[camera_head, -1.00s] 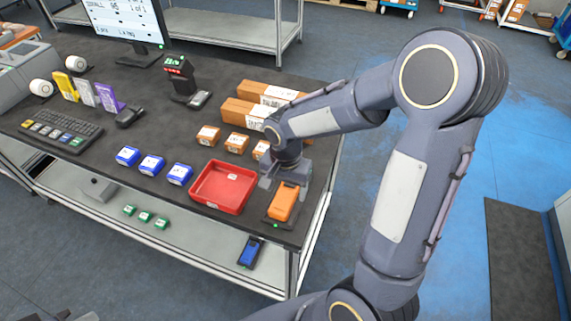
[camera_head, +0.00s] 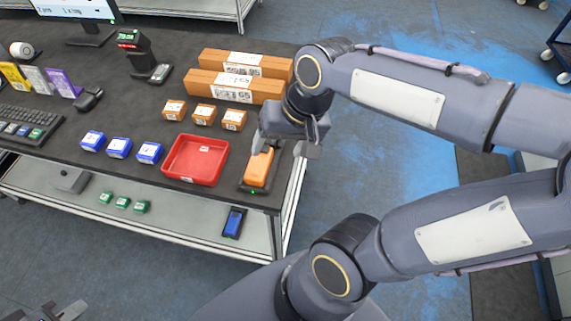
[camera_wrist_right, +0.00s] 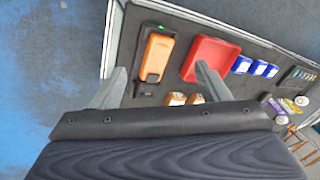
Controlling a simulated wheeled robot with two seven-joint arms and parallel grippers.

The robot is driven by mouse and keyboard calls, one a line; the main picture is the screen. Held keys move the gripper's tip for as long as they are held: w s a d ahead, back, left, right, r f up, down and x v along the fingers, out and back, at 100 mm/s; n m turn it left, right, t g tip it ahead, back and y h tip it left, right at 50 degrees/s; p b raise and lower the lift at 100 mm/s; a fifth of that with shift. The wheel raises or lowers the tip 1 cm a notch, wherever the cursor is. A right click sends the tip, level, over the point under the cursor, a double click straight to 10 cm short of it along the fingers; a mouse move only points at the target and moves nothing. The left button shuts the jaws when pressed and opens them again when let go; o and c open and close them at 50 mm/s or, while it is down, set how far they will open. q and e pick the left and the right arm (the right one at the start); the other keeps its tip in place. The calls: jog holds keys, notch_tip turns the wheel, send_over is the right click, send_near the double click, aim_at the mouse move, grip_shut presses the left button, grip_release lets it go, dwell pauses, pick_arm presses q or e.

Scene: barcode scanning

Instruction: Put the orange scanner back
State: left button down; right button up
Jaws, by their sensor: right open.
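The orange scanner (camera_head: 258,168) lies in its dark cradle (camera_head: 250,190) near the table's right edge, just right of the red tray (camera_head: 196,160). My right gripper (camera_head: 282,150) is open and empty, over the far end of the scanner in the head view. In the right wrist view the scanner (camera_wrist_right: 157,52) lies in the dark cradle (camera_wrist_right: 149,88) beyond the two spread fingers, with neither finger seen touching it. My left gripper (camera_head: 58,311) shows only partly at the bottom left edge, away from the table; its opening is unclear.
Brown boxes (camera_head: 234,86) and small orange-brown boxes (camera_head: 204,115) stand behind the tray. Blue boxes (camera_head: 119,147) are left of it. A blue handheld device (camera_head: 233,222) and small green boxes (camera_head: 123,202) lie on the lower shelf. Floor is clear right of the table.

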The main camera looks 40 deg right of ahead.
jog(key=s+a+f+n+t+y, duration=0.1)
jog(key=s+a+n+t, duration=0.1)
jog(key=s, duration=0.3)
jog(key=shift+s+a+f+n+t, duration=0.15)
jog(key=shift+s+n+t, duration=0.25)
jog(key=shift+n, duration=0.5)
